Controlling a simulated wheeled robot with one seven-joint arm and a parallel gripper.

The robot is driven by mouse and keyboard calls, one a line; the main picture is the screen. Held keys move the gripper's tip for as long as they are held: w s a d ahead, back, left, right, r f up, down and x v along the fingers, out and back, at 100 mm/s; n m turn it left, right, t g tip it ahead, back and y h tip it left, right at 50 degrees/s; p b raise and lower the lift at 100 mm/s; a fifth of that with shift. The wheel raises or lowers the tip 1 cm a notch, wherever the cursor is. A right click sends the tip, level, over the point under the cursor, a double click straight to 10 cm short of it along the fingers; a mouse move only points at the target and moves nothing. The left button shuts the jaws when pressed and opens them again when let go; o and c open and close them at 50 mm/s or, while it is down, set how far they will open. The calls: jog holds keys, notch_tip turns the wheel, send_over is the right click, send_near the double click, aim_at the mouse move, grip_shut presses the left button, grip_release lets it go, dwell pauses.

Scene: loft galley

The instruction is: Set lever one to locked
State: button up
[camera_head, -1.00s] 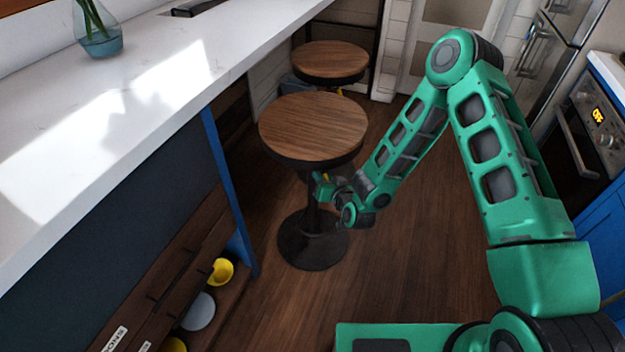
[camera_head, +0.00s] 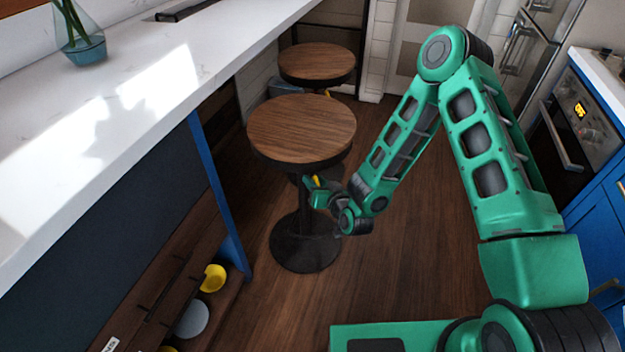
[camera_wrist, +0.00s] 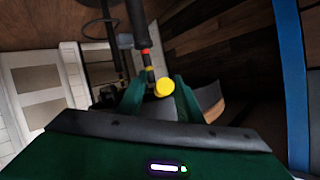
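A small lever with a round yellow knob (camera_wrist: 164,87) shows in the wrist view, close to a dark post with red and yellow bands (camera_wrist: 147,52). My gripper (camera_wrist: 160,98) has its two green fingers apart, with the knob seen between them; I cannot tell whether they touch it. In the head view my gripper (camera_head: 316,192) is under the seat of the nearer stool (camera_head: 302,128), with a bit of yellow at its tip. No label names lever one, and its setting cannot be read.
A second stool (camera_head: 317,63) stands behind, with a small yellow piece under its seat. A white counter (camera_head: 130,90) with a vase (camera_head: 80,40) runs along the left, above shelves holding a yellow bowl (camera_head: 213,278). An oven (camera_head: 575,125) is at right. The wooden floor between is open.

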jog(key=v, duration=0.7)
jog(key=shift+s+d, duration=0.3)
jog(key=shift+w+r, duration=0.1)
jog(key=shift+r, duration=0.05)
jog(key=w+d+r+n+g+h, duration=0.2)
jog(key=w+d+r+g, duration=0.15)
jog(key=d+r, duration=0.55)
jog(key=s+d+r+m+g+h, duration=0.1)
jog(key=s+d+r+g+h, duration=0.2)
jog(key=s+d+r, duration=0.75)
jog(key=s+d+r+m+g, duration=0.1)
jog(key=s+d+r+g, duration=0.1)
jog(key=s+d+r, duration=0.5)
jog(key=s+d+m+g, duration=0.2)
jog(key=s+d+m, duration=0.1)
jog(key=s, duration=0.6)
jog(key=s+d+m+g, duration=0.2)
jog(key=s+d, duration=0.4)
jog(key=s, duration=0.4)
jog(key=shift+m, duration=0.9)
